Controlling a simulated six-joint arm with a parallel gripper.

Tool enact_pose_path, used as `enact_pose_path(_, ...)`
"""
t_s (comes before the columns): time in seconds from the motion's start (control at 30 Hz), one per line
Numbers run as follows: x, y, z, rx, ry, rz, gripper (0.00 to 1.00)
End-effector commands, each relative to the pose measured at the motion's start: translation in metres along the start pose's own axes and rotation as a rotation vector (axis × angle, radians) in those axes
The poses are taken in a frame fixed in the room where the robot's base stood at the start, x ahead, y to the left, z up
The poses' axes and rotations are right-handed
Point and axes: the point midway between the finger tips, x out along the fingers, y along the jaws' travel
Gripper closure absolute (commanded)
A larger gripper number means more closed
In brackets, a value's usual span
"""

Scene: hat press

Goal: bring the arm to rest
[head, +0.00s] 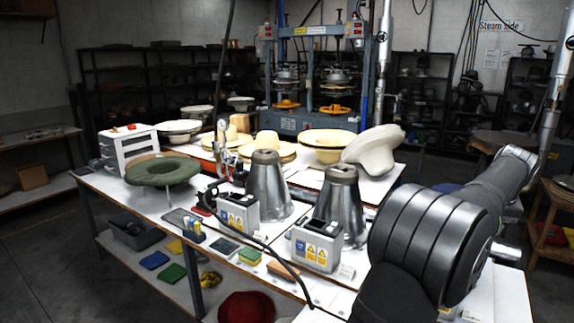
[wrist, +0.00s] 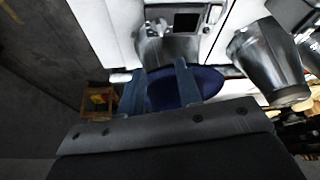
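My arm (head: 430,230) fills the right front of the head view, bent over the right end of the white table; my gripper is hidden there. In the wrist view my gripper (wrist: 160,68) shows two blue-grey fingers standing well apart. A dark blue rounded thing, perhaps a felt hat (wrist: 208,80), lies beyond the fingers and shows between them and to their right. I see no clear grip on it. A bit of blue (head: 447,187) also shows behind my arm in the head view.
Two metal cones (head: 268,186) (head: 340,207) stand on the white table, with control boxes (head: 316,248) before them. A green hat (head: 162,171) and several pale hats lie on the table. A press (head: 312,75) stands behind. A wooden stool (wrist: 98,101) is beside the table in the wrist view.

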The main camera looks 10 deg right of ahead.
Motion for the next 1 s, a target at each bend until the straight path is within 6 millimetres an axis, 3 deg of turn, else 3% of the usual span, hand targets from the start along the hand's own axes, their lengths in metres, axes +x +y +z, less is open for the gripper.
enact_pose_path(0.07, -0.018, 0.000, 0.000, 0.000, 0.002, 0.002, 0.68)
enact_pose_path(0.1, -0.014, 0.000, 0.001, 0.001, -0.002, -0.001, 0.68)
enact_pose_path(0.9, 0.152, 0.000, 0.001, 0.000, -0.003, -0.001, 0.68)
enact_pose_path(0.97, 0.161, 0.000, 0.001, 0.004, -0.002, 0.001, 0.68)
enact_pose_path(1.0, 0.157, -0.001, -0.001, 0.032, 0.002, 0.015, 0.68)
